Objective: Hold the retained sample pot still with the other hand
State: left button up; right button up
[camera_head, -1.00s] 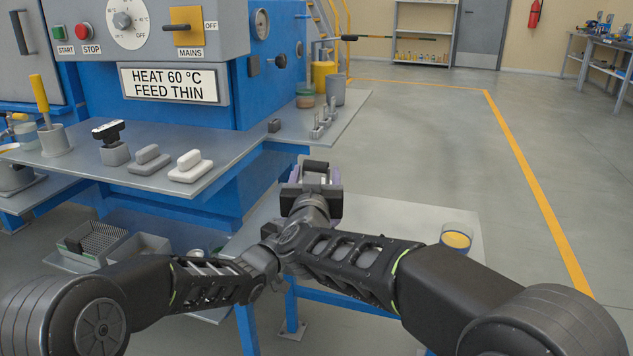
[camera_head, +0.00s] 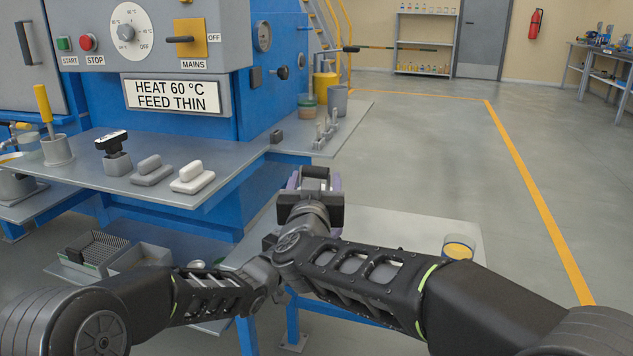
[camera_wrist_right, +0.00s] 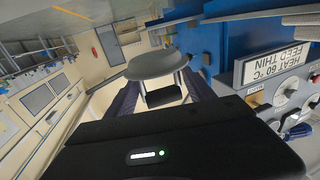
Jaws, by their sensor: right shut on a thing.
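My right gripper (camera_head: 316,184) is in the middle of the head view, over the near bench's left end.
A clear jar with amber contents (camera_head: 458,248) stands on the near bench (camera_head: 405,226), right of my right gripper. A grey shelf (camera_head: 120,178) with a white block (camera_head: 192,178) juts from the blue machine at left. A wire tray (camera_head: 92,248) lies below. Open floor is at right.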

aim_at(314, 172)
pick_arm(q)
jog(key=shift+a+f, duration=0.15)
jog(key=shift+f, duration=0.25)
pick_arm(e)
jog(key=shift+s+a+r, duration=0.1)
jog(key=shift+s+r, duration=0.3)
jog(key=shift+s, duration=0.45)
jog(key=shift+s+a+r, duration=0.1)
jog(key=shift+s+r, duration=0.3)
jog(key=shift+s, duration=0.4)
jog(key=shift+s+a+r, duration=0.1)
jog(key=shift+s+r, duration=0.3)
jog(key=shift+s, duration=0.45)
pick_arm(q)
jog(key=o, duration=1.8)
jog(key=shift+r, duration=0.3)
pick_arm(e)
jog(key=shift+w, duration=0.1)
pick_arm(q)
jog(key=shift+o, duration=0.2)
jog(key=shift+s, duration=0.1)
jog(key=v, duration=1.1)
jog(key=shift+s+a, duration=0.2)
jog(key=shift+s, duration=0.1)
jog(key=shift+f, duration=0.1)
